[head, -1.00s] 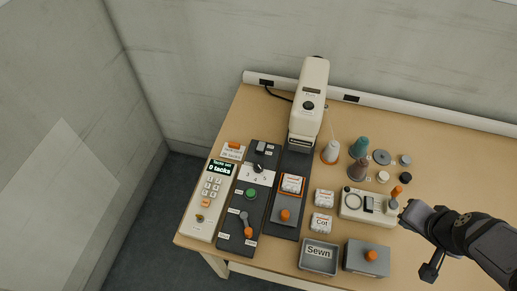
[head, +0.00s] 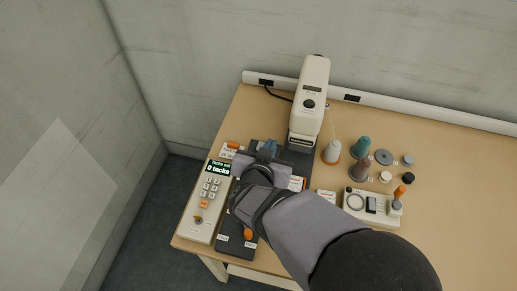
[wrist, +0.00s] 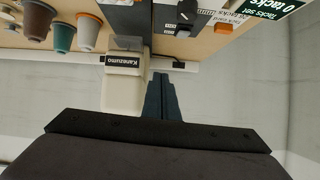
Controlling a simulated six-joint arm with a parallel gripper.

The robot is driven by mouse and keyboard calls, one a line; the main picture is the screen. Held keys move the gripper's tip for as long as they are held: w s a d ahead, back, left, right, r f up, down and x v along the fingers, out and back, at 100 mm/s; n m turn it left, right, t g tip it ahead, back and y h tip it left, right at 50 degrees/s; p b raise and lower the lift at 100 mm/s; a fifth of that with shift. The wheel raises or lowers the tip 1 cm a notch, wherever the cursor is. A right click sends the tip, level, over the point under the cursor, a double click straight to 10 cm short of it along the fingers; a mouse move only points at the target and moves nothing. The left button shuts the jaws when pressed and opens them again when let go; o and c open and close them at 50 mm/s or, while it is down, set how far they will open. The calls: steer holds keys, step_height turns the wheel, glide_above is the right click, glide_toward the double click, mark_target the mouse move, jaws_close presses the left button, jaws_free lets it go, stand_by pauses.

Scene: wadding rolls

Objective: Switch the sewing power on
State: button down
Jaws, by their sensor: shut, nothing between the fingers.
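The sewing machine (head: 310,92) is cream and stands at the back of the table; its cream head also shows in the wrist view (wrist: 124,88). The dark control panel (head: 238,243) lies left of it, mostly hidden by my arm. Its upper end, with a black knob (wrist: 187,14), shows in the wrist view. My gripper (head: 270,148) is over the panel's upper end, its blue-grey fingers together and empty. The fingers (wrist: 161,78) also show in the wrist view, beside the machine head. The small switch at the panel's upper end is hidden in the head view. I cannot tell whether the fingertips touch anything.
A cream keypad unit (head: 199,225) with a green display reading "0 tacks" stands at the left. Thread cones (head: 331,152) and a cream tester box (head: 372,206) are right of the machine. The table's far right is clear.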

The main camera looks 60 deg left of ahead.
steer(key=shift+t, duration=0.3)
steer(key=s, duration=0.3)
steer(key=s+a, duration=0.1)
steer(key=s, duration=0.1)
steer(key=shift+s+f, duration=0.3)
steer(key=shift+s, duration=0.05)
steer(key=shift+w, duration=0.1)
steer(key=p, duration=0.2)
glide_above(261, 145)
steer(key=s+d, duration=0.2)
step_height(261, 145, down, 4)
steer(key=shift+s+d+f, duration=0.1)
steer(key=shift+f, duration=0.05)
step_height(261, 145, down, 3)
steer(key=shift+s+d+r, duration=0.1)
steer(key=shift+s, duration=0.05)
steer(key=shift+s+f, duration=0.1)
steer(key=shift+f, duration=0.5)
steer(key=shift+d, duration=0.1)
steer(key=shift+s+d+f, duration=0.15)
steer(key=shift+f, duration=0.45)
steer(key=shift+r, duration=0.25)
